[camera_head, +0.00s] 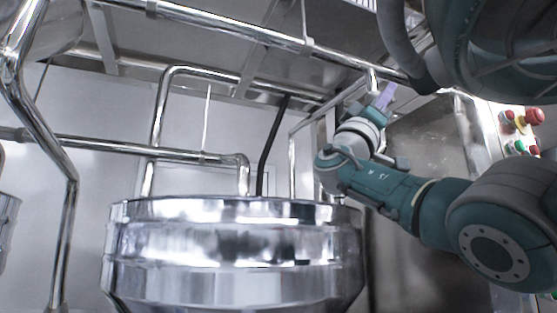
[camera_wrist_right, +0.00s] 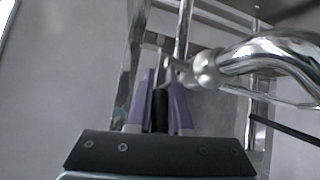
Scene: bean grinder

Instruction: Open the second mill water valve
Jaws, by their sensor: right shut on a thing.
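The water valve shows in the right wrist view as a dark lever handle (camera_wrist_right: 160,108) beside a chrome pipe fitting (camera_wrist_right: 207,72). My right gripper (camera_wrist_right: 162,98) has its two purple fingers on either side of this dark handle and is shut on it. In the head view my right gripper (camera_head: 385,96) is raised near the overhead pipe at upper right, and only its purple fingertips show. The valve itself is hard to make out there. My left gripper is in neither view.
A large round steel vessel (camera_head: 235,255) stands in front. Chrome pipes (camera_head: 240,30) run overhead and along the left. A control panel with a red button (camera_head: 534,116) is at the far right. A curved chrome pipe (camera_wrist_right: 270,50) lies close to the right gripper.

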